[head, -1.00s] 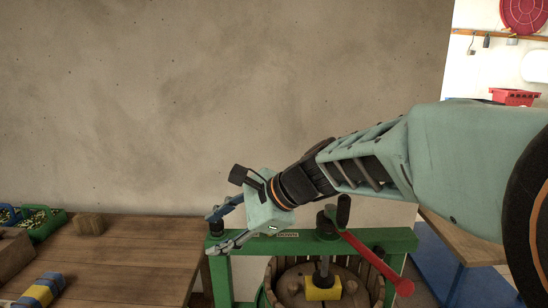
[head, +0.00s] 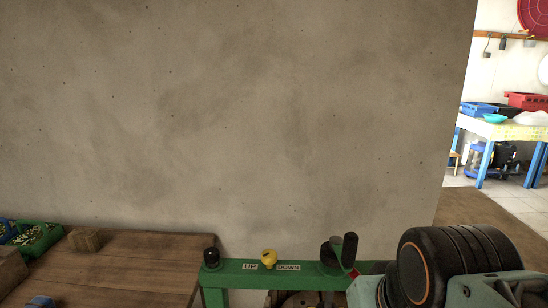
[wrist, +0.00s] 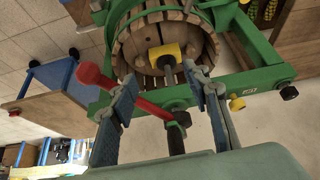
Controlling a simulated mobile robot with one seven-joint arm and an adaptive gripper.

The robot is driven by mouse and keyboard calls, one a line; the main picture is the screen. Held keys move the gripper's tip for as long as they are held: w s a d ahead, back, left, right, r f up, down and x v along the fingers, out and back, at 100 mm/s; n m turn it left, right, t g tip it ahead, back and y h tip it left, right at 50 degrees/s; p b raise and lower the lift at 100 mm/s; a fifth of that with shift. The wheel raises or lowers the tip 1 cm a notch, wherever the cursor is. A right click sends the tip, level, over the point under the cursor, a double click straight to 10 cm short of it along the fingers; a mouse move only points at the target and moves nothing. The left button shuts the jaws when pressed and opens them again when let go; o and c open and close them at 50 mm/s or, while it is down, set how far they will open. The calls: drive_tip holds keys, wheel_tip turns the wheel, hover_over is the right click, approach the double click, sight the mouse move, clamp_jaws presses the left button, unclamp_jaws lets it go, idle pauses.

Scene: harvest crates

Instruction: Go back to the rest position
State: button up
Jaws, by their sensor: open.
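My gripper (wrist: 166,95) shows in the wrist view with its two blue-padded fingers spread wide and nothing between them. Beyond the fingers is a green press frame (wrist: 260,75) with a wooden slatted tub (wrist: 135,50), a yellow block (wrist: 165,56) on its screw and a red lever (wrist: 130,98). The gap between the fingers lines up with the screw in this view; I see no clear contact. In the head view only part of my arm shows at the lower right, and the gripper is out of the picture.
The green beam (head: 310,272) of the press carries UP and DOWN labels and a yellow knob (head: 269,257). A wooden table (head: 130,262) with a brown block (head: 84,240) stands at the left. A plain wall (head: 230,120) is behind. A table with crates (head: 500,130) stands far right.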

wheel_tip(320, 180, up, 15)
drive_tip(key=p, duration=1.3)
drive_tip(key=shift+f, duration=0.15)
